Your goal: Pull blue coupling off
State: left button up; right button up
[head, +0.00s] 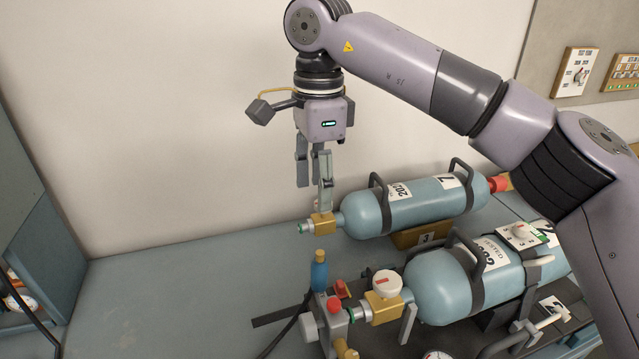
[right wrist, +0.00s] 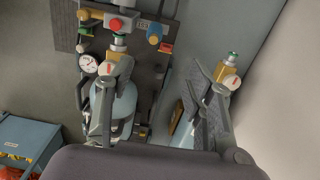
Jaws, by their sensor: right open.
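The blue coupling (head: 319,271) stands upright with a yellow-orange top, just behind the red-knobbed connection block (head: 333,305) at the valve end of the front cylinder. In the right wrist view the blue coupling (right wrist: 154,34) shows near the top, right of the red knob. My right gripper (head: 313,197) points down, open and empty, above and behind the coupling, close to the rear cylinder's brass valve (head: 322,222). In the right wrist view its fingers (right wrist: 172,72) are spread apart with nothing between them. My left gripper is not in view.
The front pale-blue cylinder (head: 438,288) has a white knob (head: 387,283) on its valve. The rear cylinder (head: 412,204) lies behind it with black handles. A black hose (head: 290,328) runs near the block. The bench (head: 160,285) is clear at left.

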jog(key=p, duration=0.2)
send_over(319, 260)
notch_tip(319, 260, down, 8)
jog(key=shift+d+r, duration=0.1)
jog(key=shift+r, duration=0.15)
notch_tip(319, 260, down, 5)
jog(key=shift+r+p, duration=0.15)
jog(key=shift+p, duration=0.5)
notch_tip(319, 260, down, 3)
jog(key=shift+f+p, duration=0.2)
jog(key=shift+p, duration=0.2)
jog(key=shift+f, duration=0.5)
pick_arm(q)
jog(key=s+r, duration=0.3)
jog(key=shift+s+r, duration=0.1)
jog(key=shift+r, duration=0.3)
pick_arm(e)
jog(key=shift+c, duration=0.6)
